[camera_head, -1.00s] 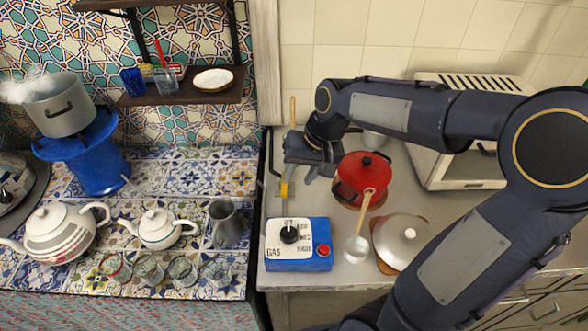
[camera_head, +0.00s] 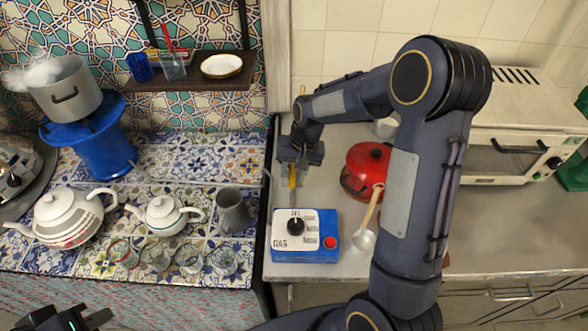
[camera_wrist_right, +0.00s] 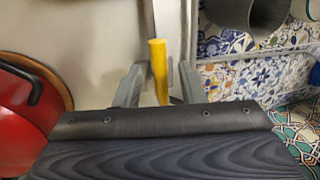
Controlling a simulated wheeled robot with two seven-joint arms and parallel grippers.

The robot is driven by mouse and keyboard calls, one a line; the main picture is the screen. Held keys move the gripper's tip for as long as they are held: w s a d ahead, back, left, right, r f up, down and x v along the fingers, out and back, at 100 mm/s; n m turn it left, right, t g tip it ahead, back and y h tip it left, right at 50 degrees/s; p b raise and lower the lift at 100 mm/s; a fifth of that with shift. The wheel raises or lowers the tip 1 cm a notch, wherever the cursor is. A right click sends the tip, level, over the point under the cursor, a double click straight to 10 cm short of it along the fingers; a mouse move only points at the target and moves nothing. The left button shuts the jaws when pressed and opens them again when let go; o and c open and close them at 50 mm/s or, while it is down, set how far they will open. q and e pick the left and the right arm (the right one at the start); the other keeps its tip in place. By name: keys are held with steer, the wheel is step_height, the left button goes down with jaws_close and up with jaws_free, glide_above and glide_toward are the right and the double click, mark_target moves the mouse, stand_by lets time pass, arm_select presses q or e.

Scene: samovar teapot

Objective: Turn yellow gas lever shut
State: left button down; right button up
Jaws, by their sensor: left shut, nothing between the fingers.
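The yellow gas lever (camera_head: 292,178) stands behind the blue gas box (camera_head: 318,255) on the counter. In the right wrist view the yellow lever (camera_wrist_right: 158,72) stands between the two grey fingers of my right gripper (camera_wrist_right: 161,80), with a small gap on each side. In the head view my right gripper (camera_head: 291,172) is over the lever from behind and hides part of it. It is open, fingers spread around the lever. My left gripper (camera_head: 85,320) is at the bottom left edge, shut and empty, partly cut off.
A red pot (camera_head: 366,168) and a ladle (camera_head: 364,238) are right of the lever. A grey jug (camera_head: 232,212), a white teapot (camera_head: 162,216) and several glasses stand left on the tiles. A steaming pot (camera_head: 66,88) sits on a blue burner. A toaster oven (camera_head: 500,155) is at right.

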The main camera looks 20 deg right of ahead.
steer(key=shift+f, duration=0.15)
jaws_close()
steer(key=shift+d+n, duration=0.1)
steer(key=shift+n, duration=0.2)
steer(key=n, duration=0.1)
steer(key=d+n+b, duration=0.1)
steer(key=shift+s+n+g, duration=0.1)
steer(key=shift+n+g, duration=0.2)
steer(key=shift+n, duration=0.1)
steer(key=n, duration=0.1)
steer(key=d+n, duration=0.1)
steer(key=n, duration=0.2)
steer(key=shift+d+n+g, duration=0.3)
steer(key=shift+d+g, duration=0.05)
steer(key=shift+g, duration=0.05)
steer(key=n, duration=0.1)
steer(key=d+n, duration=0.1)
steer(key=n, duration=0.1)
steer(key=w+n, duration=0.1)
steer(key=shift+w+d+g, duration=0.1)
steer(key=shift+d+g, duration=0.15)
steer(key=shift+g, duration=0.15)
steer(key=n, duration=0.2)
steer(key=w+n, duration=0.1)
steer(key=n, duration=0.1)
steer(key=d+n+h, duration=0.1)
steer(key=n, duration=0.1)
steer(key=shift+w+g, duration=0.35)
steer(key=shift+g, duration=0.05)
